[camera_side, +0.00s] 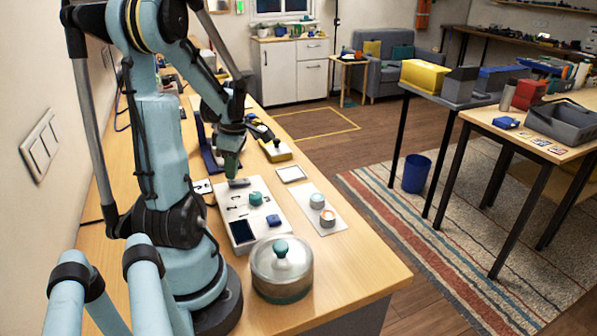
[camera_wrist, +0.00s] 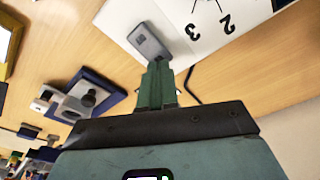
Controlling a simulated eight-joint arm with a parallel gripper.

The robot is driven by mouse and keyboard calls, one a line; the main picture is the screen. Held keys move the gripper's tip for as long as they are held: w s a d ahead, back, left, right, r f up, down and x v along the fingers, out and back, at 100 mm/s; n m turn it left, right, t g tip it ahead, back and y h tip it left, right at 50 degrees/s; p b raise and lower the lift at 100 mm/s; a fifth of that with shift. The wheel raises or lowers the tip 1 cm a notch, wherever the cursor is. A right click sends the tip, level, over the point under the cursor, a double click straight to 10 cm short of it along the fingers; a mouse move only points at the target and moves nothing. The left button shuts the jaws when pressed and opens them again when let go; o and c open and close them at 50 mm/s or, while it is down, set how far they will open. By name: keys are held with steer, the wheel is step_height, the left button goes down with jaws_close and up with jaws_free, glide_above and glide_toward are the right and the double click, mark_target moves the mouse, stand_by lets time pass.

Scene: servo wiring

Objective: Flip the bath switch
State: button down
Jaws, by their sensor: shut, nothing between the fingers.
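My gripper (camera_side: 231,170) is shut and empty, its green fingers pointing down over the back end of a white panel (camera_side: 236,212). A grey rocker-like switch (camera_side: 239,183) sits at that end of the panel, just by the fingertips. In the wrist view my gripper's closed fingers (camera_wrist: 158,82) point at the same grey switch (camera_wrist: 148,40), which is set at the edge of the white panel (camera_wrist: 185,20) with printed numbers. I cannot tell whether the fingertips touch the switch, or read any label or its setting.
The panel also bears a teal knob (camera_side: 255,198), a blue block (camera_side: 273,221) and a dark pad (camera_side: 241,232). A lidded glass pot (camera_side: 282,270) stands in front. Two small cups (camera_side: 327,217) stand on a white plate to the right. A blue stand (camera_wrist: 92,98) is near the fingers.

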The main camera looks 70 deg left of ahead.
mark_target(233, 182)
steer(key=shift+f, duration=0.7)
stand_by(0.3)
steer(key=shift+r, duration=3.55)
steer(key=w+d+r+m+t, duration=0.1)
steer(key=w+d+m+t, duration=0.3)
steer(key=d+m, duration=1)
steer(key=w+d+r+m+t, duration=0.1)
steer(key=w+d+m+t, duration=0.3)
steer(key=w+d+m, duration=0.7)
steer(key=d+m, duration=0.4)
steer(key=m, duration=0.1)
steer(key=shift+d+r+t+h, duration=0.2)
steer(key=shift+d+t+h, duration=0.1)
steer(key=shift+t+h, duration=0.1)
